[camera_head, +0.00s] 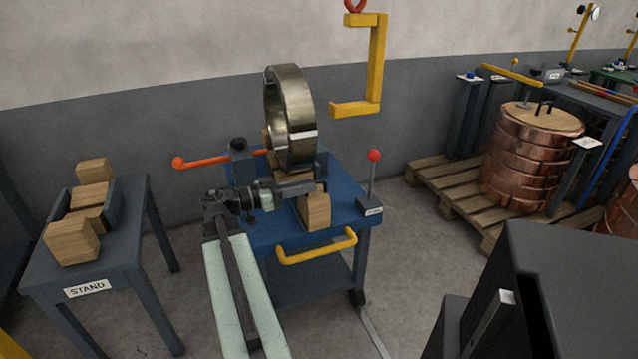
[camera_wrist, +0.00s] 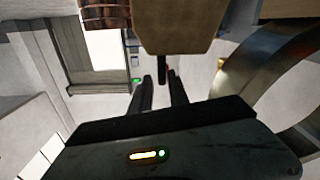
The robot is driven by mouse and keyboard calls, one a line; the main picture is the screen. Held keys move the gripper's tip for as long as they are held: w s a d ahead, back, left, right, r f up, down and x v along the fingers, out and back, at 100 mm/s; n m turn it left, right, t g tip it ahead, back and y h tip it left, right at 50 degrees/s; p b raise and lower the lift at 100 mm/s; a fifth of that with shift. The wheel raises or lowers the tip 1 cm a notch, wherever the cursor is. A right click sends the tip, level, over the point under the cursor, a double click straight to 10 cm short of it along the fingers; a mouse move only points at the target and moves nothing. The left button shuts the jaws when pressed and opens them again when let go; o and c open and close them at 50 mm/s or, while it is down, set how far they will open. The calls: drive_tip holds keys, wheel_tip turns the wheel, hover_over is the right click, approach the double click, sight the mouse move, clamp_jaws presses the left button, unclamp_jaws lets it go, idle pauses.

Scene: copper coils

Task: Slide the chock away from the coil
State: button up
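The coil (camera_head: 288,115), a shiny metal ring, stands upright on a blue cart (camera_head: 345,205). A wooden chock (camera_head: 315,212) sits on the cart in front of the coil's lower edge. More wood shows beneath and behind the coil. My gripper (camera_head: 318,185) reaches across from the left, close to the front chock and the coil's foot. A wooden block (camera_wrist: 175,22), apparently the chock, is at the top, and the coil (camera_wrist: 285,70) curves at the right.
The cart has a yellow handle (camera_head: 317,247), a red-ended lever (camera_head: 205,160) and a red-knobbed lever (camera_head: 373,170). A yellow C-hook (camera_head: 376,65) hangs above, right of the coil. A stand (camera_head: 132,215) with wooden blocks is left. Copper coils (camera_head: 530,160) sit on a pallet right.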

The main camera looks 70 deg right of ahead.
drive_tip(key=shift+v, duration=0.9)
drive_tip(key=shift+w+a, duration=0.1)
drive_tip(key=v, duration=1.3)
drive_tip(key=shift+w, duration=0.25)
drive_tip(key=shift+a, duration=0.15)
